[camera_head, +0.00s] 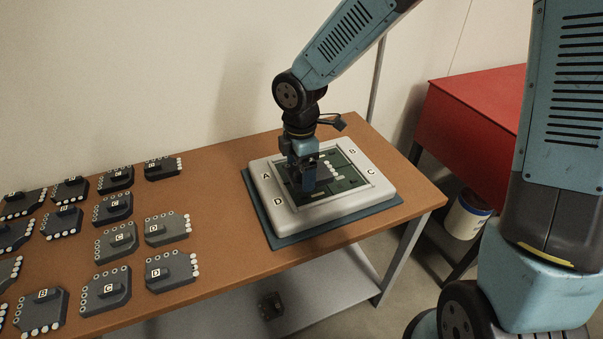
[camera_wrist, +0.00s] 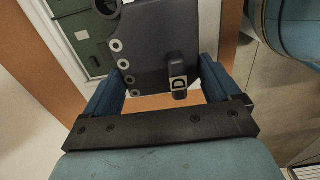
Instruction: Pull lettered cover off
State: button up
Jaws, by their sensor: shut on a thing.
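The white frame (camera_head: 325,211) on the table carries the letters A, B, C and D around its rim. Inside it is a green board (camera_head: 342,173), partly hidden by my gripper (camera_head: 303,180), which points down over the left part of the board. The cover lies between the two blue fingers. I cannot tell whether it is clear of the board.
Several loose dark and grey lettered covers (camera_head: 117,242) lie in rows on the left of the brown table (camera_head: 225,226). A blue mat (camera_head: 345,220) lies under the frame. A red cabinet (camera_head: 478,112) and a white bucket (camera_head: 467,215) stand right of the table.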

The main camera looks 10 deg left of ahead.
notch_tip(320, 180, up, 12)
jog(key=shift+r, duration=0.25)
dwell(1.3)
jog(key=shift+s+d, duration=0.1)
jog(key=shift+s, duration=0.05)
